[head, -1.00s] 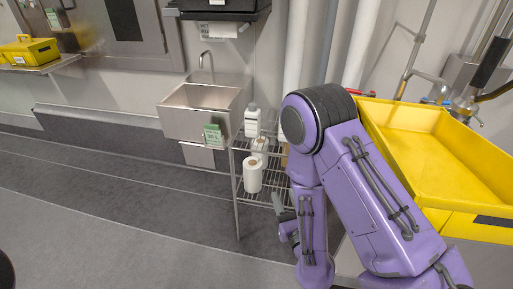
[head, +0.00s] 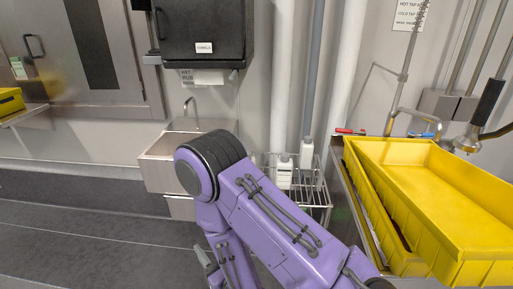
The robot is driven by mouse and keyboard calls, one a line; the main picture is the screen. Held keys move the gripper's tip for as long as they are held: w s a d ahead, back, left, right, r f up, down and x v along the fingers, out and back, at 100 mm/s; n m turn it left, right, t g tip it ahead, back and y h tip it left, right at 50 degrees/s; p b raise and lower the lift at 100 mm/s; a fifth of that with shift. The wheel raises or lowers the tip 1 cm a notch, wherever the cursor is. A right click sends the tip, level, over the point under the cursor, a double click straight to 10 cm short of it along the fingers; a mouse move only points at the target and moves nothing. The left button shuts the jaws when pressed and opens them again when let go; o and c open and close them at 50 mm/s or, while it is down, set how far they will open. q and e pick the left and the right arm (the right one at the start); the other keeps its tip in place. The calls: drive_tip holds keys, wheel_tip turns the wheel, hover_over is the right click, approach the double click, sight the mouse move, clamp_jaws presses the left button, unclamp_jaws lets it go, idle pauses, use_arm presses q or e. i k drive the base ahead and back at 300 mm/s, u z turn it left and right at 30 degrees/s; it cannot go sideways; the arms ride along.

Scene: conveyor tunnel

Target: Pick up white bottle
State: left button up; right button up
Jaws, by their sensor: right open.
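Two white bottles stand upright on the top of a wire rack (head: 318,192). The nearer white bottle (head: 284,176) has a printed label, and its base is partly cut off by my purple right arm. The other white bottle (head: 306,152) stands behind it to the right. My right gripper (head: 207,261) shows only in part, low and left of the rack, beside my forearm. It is open, apart from the bottles, with nothing seen in it. My left gripper is not in view.
A steel sink (head: 160,168) is left of the rack, under a black towel dispenser (head: 205,32). A yellow bin (head: 440,190) sits on the counter at right, close to the rack. Pipes run up the wall behind the bottles. Open floor lies at left.

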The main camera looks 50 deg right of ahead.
sight(284, 165)
drive_tip(key=z, duration=0.35)
drive_tip(key=i, duration=0.75)
drive_tip(key=z, duration=0.85)
drive_tip(key=i, duration=0.25)
drive_tip(key=z, duration=0.25)
